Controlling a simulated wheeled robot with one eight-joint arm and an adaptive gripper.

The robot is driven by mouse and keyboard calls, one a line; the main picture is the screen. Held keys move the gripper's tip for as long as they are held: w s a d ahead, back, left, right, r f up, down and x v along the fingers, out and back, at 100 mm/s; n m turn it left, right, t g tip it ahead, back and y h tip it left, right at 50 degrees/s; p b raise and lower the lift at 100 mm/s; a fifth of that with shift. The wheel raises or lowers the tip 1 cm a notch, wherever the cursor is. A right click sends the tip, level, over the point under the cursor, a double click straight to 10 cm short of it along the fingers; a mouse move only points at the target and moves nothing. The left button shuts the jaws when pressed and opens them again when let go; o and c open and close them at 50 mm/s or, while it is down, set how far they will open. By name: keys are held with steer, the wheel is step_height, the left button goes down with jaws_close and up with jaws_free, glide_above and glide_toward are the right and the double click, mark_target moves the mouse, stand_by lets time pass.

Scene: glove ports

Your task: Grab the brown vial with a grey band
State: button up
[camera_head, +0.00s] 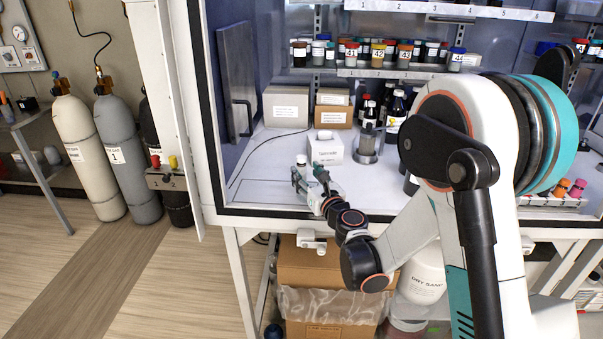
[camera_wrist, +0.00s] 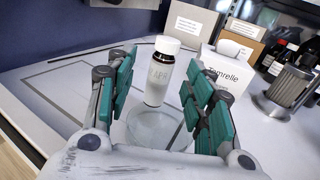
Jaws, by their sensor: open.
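A small vial (camera_wrist: 158,82) with a white cap, brown glass at the shoulder and a pale grey-white lettered band stands in the wrist view. It appears slightly tilted there and lies between and just beyond my fingers. My gripper (camera_wrist: 160,95) is open, with teal-padded fingers on either side of the vial and visible gaps to it. In the head view my gripper (camera_head: 313,176) is low over the white worktop near its front edge. A white cap (camera_head: 301,159) shows beside it; the arm hides most of that area.
A round clear dish (camera_wrist: 157,128) lies in front of the vial. Behind stand a white labelled box (camera_wrist: 222,75), cardboard boxes (camera_head: 334,115), a metal cup (camera_wrist: 288,88) and dark bottles (camera_head: 396,115). The worktop (camera_head: 262,178) is clear to the left.

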mark_target(303, 166)
steer(key=b+x, duration=0.2)
steer(key=x, duration=0.3)
steer(key=shift+w+r, duration=0.2)
steer(key=shift+d, duration=0.1)
steer(key=c, duration=1.1)
steer(key=shift+o, duration=0.2)
steer(key=shift+r, duration=0.2)
